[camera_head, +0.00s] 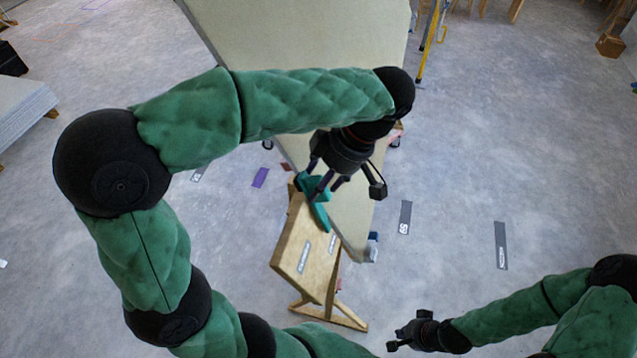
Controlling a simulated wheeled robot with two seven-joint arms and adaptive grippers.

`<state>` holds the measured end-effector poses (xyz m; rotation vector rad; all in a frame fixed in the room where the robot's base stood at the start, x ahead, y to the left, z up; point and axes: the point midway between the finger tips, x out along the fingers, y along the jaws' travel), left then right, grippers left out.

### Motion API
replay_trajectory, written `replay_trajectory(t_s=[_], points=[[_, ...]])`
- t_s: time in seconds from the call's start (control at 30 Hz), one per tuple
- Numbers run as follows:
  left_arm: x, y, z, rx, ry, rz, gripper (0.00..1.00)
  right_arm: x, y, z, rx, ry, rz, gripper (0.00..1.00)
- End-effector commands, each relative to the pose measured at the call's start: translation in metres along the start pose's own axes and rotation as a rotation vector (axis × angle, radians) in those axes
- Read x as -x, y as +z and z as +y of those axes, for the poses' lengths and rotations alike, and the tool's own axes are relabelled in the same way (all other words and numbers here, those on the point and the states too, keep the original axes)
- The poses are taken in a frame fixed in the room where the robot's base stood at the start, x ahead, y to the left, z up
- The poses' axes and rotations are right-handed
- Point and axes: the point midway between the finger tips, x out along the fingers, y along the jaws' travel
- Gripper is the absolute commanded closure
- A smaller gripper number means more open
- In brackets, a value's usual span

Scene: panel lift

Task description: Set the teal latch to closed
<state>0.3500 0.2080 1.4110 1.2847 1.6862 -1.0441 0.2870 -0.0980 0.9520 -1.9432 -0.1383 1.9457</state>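The teal latch (320,216) is at the lower end of a large pale panel (350,212), beside the top of a wooden stand. It has a long narrow part pointing down and a wider part above, partly covered by my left gripper. My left gripper (318,186) reaches down over the latch's upper part, with dark fingers on and around it. Whether they touch or clasp it cannot be told. My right gripper (394,342) is low in the view, away from the latch and over bare floor. Its fingers are too small to read.
The wooden stand (291,245) with splayed feet is below the latch. The panel runs up to the top edge, partly behind my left arm. A yellow ladder-like object (432,38) stands at upper right. Stacked sheets (22,112) lie at far left. The floor at right is mostly clear.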

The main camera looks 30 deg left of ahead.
Motion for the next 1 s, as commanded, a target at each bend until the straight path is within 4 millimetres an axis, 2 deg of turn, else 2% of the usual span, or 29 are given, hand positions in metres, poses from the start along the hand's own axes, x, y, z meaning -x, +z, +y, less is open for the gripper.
replay_trajectory(t_s=[0.2, 0.5, 0.57, 0.7, 0.73, 1.0], points=[[-0.017, 0.000, 0.000, 0.000, 0.000, 0.001, 0.43, 0.001, 0.000, 0.000, 0.000, 0.000, 0.000, 1.00], [-0.018, 0.000, 0.000, -0.001, 0.001, 0.000, 0.43, 0.000, 0.000, 0.000, 0.000, 0.000, 0.000, 1.00], [-0.018, 0.000, 0.000, -0.001, 0.001, 0.000, 0.57, 0.000, 0.000, 0.000, 0.000, 0.000, 0.000, 1.00], [-0.018, 0.000, 0.000, -0.001, 0.000, 0.000, 0.97, 0.000, 0.000, 0.000, 0.000, 0.000, 0.000, 1.00], [-0.018, 0.000, 0.000, -0.001, 0.000, -0.001, 1.00, 0.000, 0.000, 0.000, 0.000, 0.000, 0.000, 1.00], [-0.018, 0.001, 0.001, -0.014, -0.013, -0.001, 1.00, 0.003, 0.000, -0.001, 0.000, 0.000, 0.000, 1.00]])
